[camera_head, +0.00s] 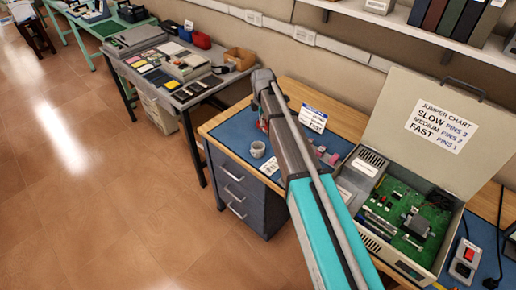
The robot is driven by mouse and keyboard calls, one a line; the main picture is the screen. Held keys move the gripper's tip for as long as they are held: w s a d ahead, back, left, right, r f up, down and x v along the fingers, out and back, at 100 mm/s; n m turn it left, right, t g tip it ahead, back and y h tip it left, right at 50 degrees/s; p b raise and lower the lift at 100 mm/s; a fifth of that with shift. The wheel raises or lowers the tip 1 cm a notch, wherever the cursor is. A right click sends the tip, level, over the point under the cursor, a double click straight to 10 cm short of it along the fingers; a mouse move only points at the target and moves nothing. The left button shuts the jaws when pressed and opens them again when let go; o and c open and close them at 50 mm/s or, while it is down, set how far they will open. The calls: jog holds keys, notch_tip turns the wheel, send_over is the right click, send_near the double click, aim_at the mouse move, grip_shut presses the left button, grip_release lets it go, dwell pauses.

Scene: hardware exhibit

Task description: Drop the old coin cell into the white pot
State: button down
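The white pot (257,149) is a small, pale, open-topped cup. It stands upright on the blue mat (232,132) of the wooden workbench, left of my arm. I cannot make out the coin cell; it is too small or hidden. An open beige case (459,233) with a green circuit board (395,222) sits on the bench to the right of my arm. My arm crosses the middle of the view and covers part of the bench.
A white sign card (313,119) stands behind the pot. Small pink-and-grey items (326,156) lie near my arm. The case lid (433,120), with a jumper chart, stands open. A red-switched box (464,262) is at right. A grey side table (170,75) holds several items. The left floor is clear.

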jog(key=shift+f, duration=0.2)
dwell(0.3)
jog(key=shift+f+b, duration=2.8)
jog(key=shift+b, duration=0.25)
jog(key=c, duration=0.7)
grip_release()
jog(key=shift+r, duration=0.15)
notch_tip(320, 180, up, 6)
jog(key=p, duration=0.6)
jog(key=shift+m, duration=0.4)
jog(key=shift+d+f+b, duration=0.2)
jog(key=shift+f+b, duration=0.7)
jog(key=shift+f, duration=0.05)
jog(key=shift+d+f+b, duration=0.2)
jog(key=shift+f+b, duration=0.65)
jog(key=shift+f, duration=0.1)
jog(key=shift+d+f+b, duration=0.2)
jog(key=shift+f+b, duration=0.7)
jog(key=shift+f, duration=0.05)
